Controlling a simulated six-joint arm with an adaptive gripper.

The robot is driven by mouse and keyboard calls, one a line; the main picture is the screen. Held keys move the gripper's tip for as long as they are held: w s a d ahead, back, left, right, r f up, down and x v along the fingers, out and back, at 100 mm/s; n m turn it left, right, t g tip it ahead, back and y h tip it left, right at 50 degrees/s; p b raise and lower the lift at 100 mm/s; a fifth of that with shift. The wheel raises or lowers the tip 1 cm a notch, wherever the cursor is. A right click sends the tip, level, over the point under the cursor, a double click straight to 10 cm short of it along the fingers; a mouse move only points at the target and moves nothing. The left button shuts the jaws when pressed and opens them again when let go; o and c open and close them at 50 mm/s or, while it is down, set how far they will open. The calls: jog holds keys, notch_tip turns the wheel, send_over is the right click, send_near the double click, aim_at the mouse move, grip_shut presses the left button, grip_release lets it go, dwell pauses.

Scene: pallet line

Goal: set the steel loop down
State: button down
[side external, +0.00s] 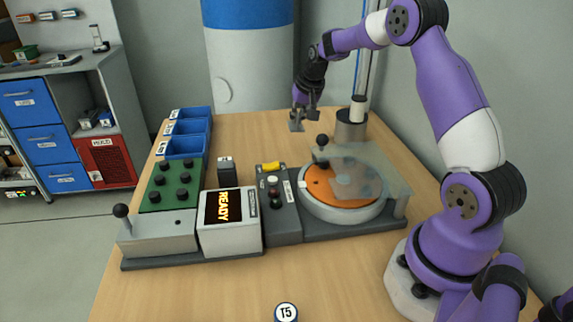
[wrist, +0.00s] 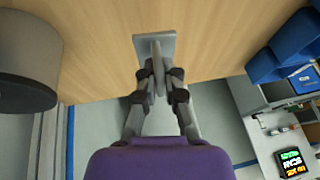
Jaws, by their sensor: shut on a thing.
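My gripper (side external: 303,112) hangs over the far part of the wooden table, pointing down. It is shut on a grey metal piece, the steel loop (side external: 295,125), which shows below the fingertips. In the wrist view, my gripper (wrist: 160,78) pinches a thin upright part between its fingertips. A flat grey plate of the steel loop (wrist: 141,44) shows beyond it, above or on the wood. I cannot tell whether the loop touches the table. The fingers hide part of it.
Blue bins (side external: 187,146) stand at the left, and a grey post base (side external: 351,131) at the right. The orange turntable (side external: 322,188) with its clear cover (side external: 358,172) lies nearer. Bare table (side external: 255,128) shows left of the gripper. The table's far edge is close.

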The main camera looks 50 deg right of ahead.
aim_at(301, 129)
jog(key=shift+d+f, duration=0.3)
jog(key=shift+d, duration=0.2)
jog(key=shift+d+f, duration=0.25)
jog(key=shift+d, duration=0.2)
jog(key=shift+f, duration=2)
jog(key=shift+f, duration=0.15)
jog(key=c, duration=1)
grip_release()
